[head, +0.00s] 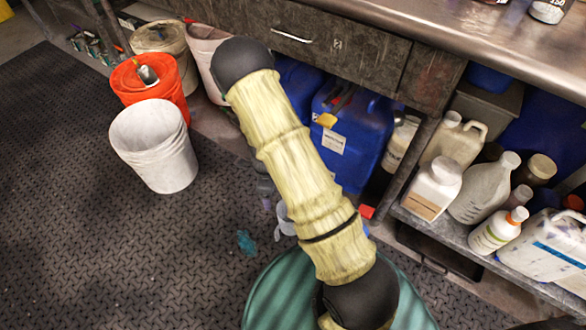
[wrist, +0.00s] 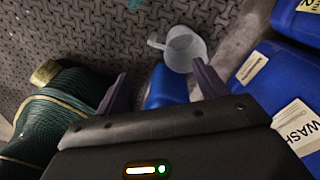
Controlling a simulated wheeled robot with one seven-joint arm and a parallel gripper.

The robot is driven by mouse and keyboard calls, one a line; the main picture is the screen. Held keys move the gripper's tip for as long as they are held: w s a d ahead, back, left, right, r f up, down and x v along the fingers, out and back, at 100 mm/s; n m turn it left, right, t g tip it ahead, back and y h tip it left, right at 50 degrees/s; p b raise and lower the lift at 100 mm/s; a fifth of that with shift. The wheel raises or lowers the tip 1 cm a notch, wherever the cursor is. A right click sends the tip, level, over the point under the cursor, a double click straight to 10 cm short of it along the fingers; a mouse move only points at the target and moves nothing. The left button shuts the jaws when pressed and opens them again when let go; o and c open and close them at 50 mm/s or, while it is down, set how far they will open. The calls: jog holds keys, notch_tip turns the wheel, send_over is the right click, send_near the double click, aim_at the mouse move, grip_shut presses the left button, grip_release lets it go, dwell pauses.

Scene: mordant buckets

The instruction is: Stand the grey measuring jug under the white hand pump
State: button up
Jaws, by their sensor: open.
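The translucent grey measuring jug (head: 286,220) is on the dark floor, partly hidden behind my arm in the head view. I cannot make out the white hand pump in either view.
Blue containers (head: 350,125) sit under the bench. Bottles (head: 437,185) crowd a low shelf at right. A white bucket (head: 155,150) and an orange bucket (head: 165,75) stand at left. The floor at lower left is clear.

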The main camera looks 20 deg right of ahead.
jog(key=s+d+r+n+t, duration=0.1)
jog(key=s+r+n, duration=0.2)
jog(key=r+n, duration=0.4)
jog(key=s+d+r+n+t, duration=0.1)
jog(key=s+r+n, duration=0.3)
jog(key=r+n, duration=0.4)
jog(key=s+d+r+n+t, duration=0.1)
jog(key=s+r+n, duration=0.3)
jog(key=r+n, duration=0.4)
notch_tip(320, 180, up, 4)
jog(key=shift+s+d+r, duration=0.2)
jog(key=shift+s+d, duration=0.05)
jog(key=shift+d, duration=0.5)
jog(key=shift+d, duration=0.15)
